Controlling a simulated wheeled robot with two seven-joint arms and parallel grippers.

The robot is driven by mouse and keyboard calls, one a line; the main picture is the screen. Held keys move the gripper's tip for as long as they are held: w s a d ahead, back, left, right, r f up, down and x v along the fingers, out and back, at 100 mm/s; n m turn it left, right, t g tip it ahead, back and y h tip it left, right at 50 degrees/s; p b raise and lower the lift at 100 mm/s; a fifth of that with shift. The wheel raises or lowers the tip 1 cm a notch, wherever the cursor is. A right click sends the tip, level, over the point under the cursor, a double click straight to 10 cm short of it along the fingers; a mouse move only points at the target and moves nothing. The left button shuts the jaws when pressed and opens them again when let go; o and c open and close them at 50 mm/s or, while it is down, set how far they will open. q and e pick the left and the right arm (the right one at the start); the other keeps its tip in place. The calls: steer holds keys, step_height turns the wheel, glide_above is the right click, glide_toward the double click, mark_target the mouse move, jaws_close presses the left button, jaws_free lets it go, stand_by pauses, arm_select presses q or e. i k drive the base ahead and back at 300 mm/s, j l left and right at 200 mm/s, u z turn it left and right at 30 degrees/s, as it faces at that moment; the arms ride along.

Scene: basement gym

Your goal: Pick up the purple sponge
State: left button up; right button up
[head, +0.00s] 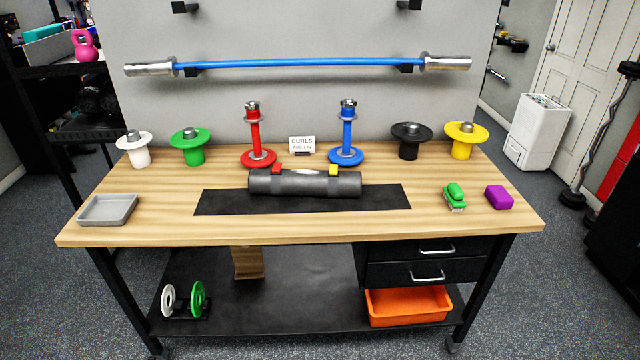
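The purple sponge (498,197) is a small block with rounded edges. It lies on the wooden bench top (130,215) near its right end, close to the front edge. A green-handled brush (455,196) lies just to the left of the sponge, with a small gap between them. Nothing covers the sponge. Neither of my grippers shows in the head view.
A black mat (220,202) with a dark grey roller (330,184) lies mid-bench. A grey tray (107,210) sits at the left. A yellow plate holder (464,142) and a black one (410,142) stand behind the sponge. The bench right of the sponge is clear.

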mark_target(500, 199)
steer(key=i+z, duration=0.25)
steer(key=i, duration=0.2)
steer(key=i+j+z, duration=0.25)
steer(key=i, duration=0.15)
steer(key=i+j+z, duration=0.1)
steer(key=i+z, duration=0.15)
steer(key=i, duration=0.15)
